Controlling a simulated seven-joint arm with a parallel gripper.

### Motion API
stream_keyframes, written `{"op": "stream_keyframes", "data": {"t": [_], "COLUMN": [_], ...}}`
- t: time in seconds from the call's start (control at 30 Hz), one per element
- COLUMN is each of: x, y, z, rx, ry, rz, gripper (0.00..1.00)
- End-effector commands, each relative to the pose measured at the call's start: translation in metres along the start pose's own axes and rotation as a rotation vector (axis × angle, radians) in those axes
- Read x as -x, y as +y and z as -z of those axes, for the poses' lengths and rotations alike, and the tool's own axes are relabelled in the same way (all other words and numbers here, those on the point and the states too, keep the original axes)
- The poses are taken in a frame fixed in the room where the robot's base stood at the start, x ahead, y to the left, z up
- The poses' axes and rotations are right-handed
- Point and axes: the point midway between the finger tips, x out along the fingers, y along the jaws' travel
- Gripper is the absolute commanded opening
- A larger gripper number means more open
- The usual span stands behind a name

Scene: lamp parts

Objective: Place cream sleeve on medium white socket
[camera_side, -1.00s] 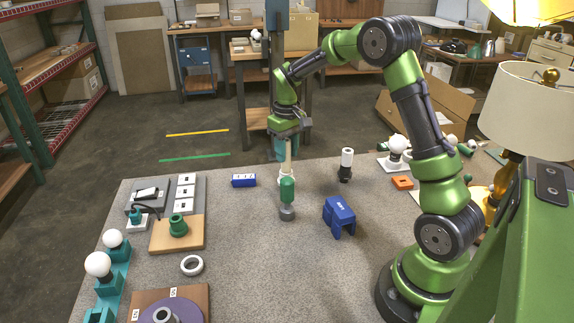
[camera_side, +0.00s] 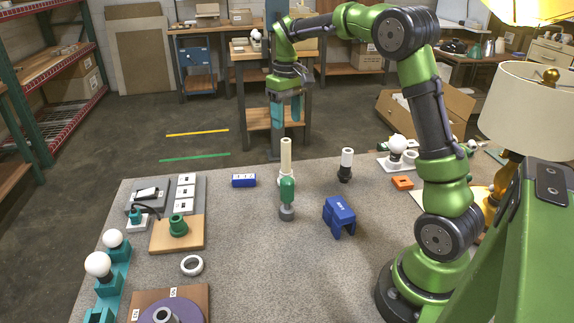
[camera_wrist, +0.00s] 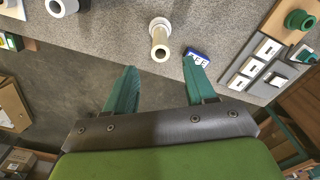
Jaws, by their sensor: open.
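The cream sleeve (camera_side: 286,151) stands upright on the white socket (camera_side: 281,181) near the far edge of the table. In the wrist view the sleeve (camera_wrist: 160,43) rises out of the round white socket (camera_wrist: 159,23), and the two look lined up. How deeply the sleeve sits is hidden. My gripper (camera_side: 286,120) is open and empty, with its teal fingers apart above the sleeve. In the wrist view my gripper (camera_wrist: 160,70) shows a wide gap, with the sleeve clear of both fingers.
A green-topped part (camera_side: 287,190) on a grey base stands in front of the socket and hides part of it. A blue block (camera_side: 243,180) is to the left, a blue bracket (camera_side: 340,215) to the right. A black-and-white part (camera_side: 346,165) stands at the back right.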

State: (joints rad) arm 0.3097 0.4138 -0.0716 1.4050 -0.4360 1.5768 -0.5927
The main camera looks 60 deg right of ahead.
Motion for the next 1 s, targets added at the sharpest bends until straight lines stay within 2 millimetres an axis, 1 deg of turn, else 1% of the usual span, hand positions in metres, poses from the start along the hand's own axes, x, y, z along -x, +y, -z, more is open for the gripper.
{"op": "stream_keyframes", "data": {"t": [0.03, 0.1, 0.23, 0.27, 0.37, 0.47, 0.5, 0.57, 0.6, 0.67, 0.7, 0.8, 0.9, 1.0], "x": [0.008, 0.015, 0.026, 0.029, 0.042, 0.058, 0.063, 0.069, 0.071, 0.072, 0.071, 0.064, 0.054, 0.044], "y": [0.000, 0.000, -0.003, -0.005, -0.021, -0.047, -0.058, -0.074, -0.084, -0.097, -0.105, -0.121, -0.131, -0.137], "z": [0.001, 0.000, -0.002, -0.005, -0.021, -0.050, -0.064, -0.087, -0.102, -0.126, -0.141, -0.177, -0.205, -0.224], "rx": [0.001, 0.000, 0.002, 0.002, 0.005, 0.007, 0.004, 0.000, -0.005, -0.012, -0.020, -0.040, -0.060, -0.078], "ry": [0.002, 0.001, 0.009, 0.016, 0.061, 0.139, 0.175, 0.229, 0.264, 0.317, 0.349, 0.424, 0.482, 0.519], "rz": [-0.001, 0.000, 0.001, 0.004, 0.020, 0.051, 0.069, 0.097, 0.118, 0.152, 0.175, 0.235, 0.288, 0.327], "gripper": [0.55, 0.55, 0.55, 0.55, 0.55, 0.55, 0.55, 0.55, 0.55, 0.55, 0.55, 0.55, 0.55, 0.55]}}
